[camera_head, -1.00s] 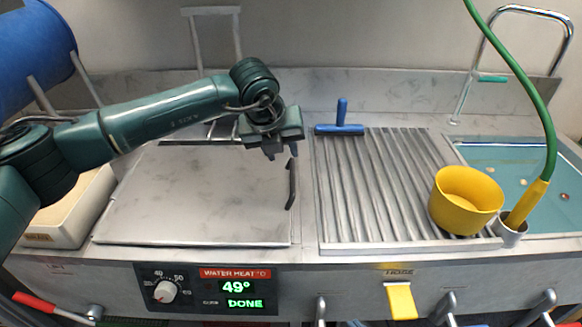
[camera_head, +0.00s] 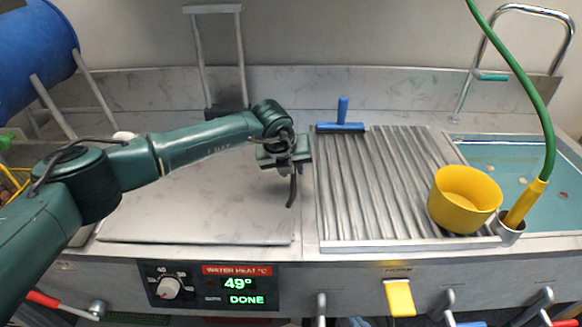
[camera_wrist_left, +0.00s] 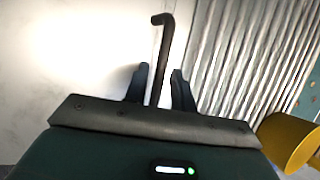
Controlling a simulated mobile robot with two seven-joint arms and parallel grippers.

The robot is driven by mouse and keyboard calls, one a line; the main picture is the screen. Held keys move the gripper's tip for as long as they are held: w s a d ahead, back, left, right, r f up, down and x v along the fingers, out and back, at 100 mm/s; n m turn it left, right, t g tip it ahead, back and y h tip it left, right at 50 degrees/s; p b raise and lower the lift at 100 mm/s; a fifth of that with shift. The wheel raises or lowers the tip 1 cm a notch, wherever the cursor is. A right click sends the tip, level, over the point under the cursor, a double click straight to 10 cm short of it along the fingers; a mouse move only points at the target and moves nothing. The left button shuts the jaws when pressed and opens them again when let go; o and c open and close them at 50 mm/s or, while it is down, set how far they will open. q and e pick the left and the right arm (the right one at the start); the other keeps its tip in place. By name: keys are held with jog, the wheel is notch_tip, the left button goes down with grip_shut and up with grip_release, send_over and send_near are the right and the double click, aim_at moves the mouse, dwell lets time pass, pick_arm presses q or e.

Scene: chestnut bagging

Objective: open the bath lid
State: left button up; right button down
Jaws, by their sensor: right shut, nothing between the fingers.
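The bath lid (camera_head: 200,207) is a flat steel plate on the left of the counter, lying shut. Its dark bar handle (camera_head: 293,188) is near the lid's right edge. My left gripper (camera_head: 284,170) is over the handle's far end, pointing down. In the left wrist view, my left gripper's two dark fingers (camera_wrist_left: 161,85) stand apart on either side of the handle (camera_wrist_left: 163,50), with small gaps showing. The gripper partly hides the handle in the head view. I see no right gripper in either view.
A ribbed steel drainer (camera_head: 385,190) lies right of the lid, with a blue scraper (camera_head: 341,126) behind it and a yellow cup (camera_head: 464,200) at its right. A heat panel (camera_head: 210,286) below the lid reads 49° and DONE.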

pick_arm(q)
grip_shut()
jog(key=shift+r, duration=0.1)
jog(key=shift+a+r, duration=0.1)
jog(key=shift+r, duration=0.2)
jog(key=a+r+h+p, duration=0.2)
jog(key=a+r, duration=0.3)
jog(key=r, duration=0.6)
jog(key=a+r+n+h+p, duration=0.1)
jog(key=a+r+h, duration=0.3)
jog(key=r, duration=0.8)
jog(key=shift+a+n+t+h+p, duration=0.3)
jog(key=shift+a+h+p, duration=0.15)
jog(key=shift+a, duration=0.85)
pick_arm(e)
jog(key=shift+s+d+r+g+h, duration=0.1)
jog(key=shift+d+r+g+h, duration=0.1)
jog(key=shift+d, duration=0.2)
jog(key=shift+s+d+r+g+h, duration=0.1)
jog(key=shift+d+r, duration=0.05)
jog(key=shift+d, duration=0.2)
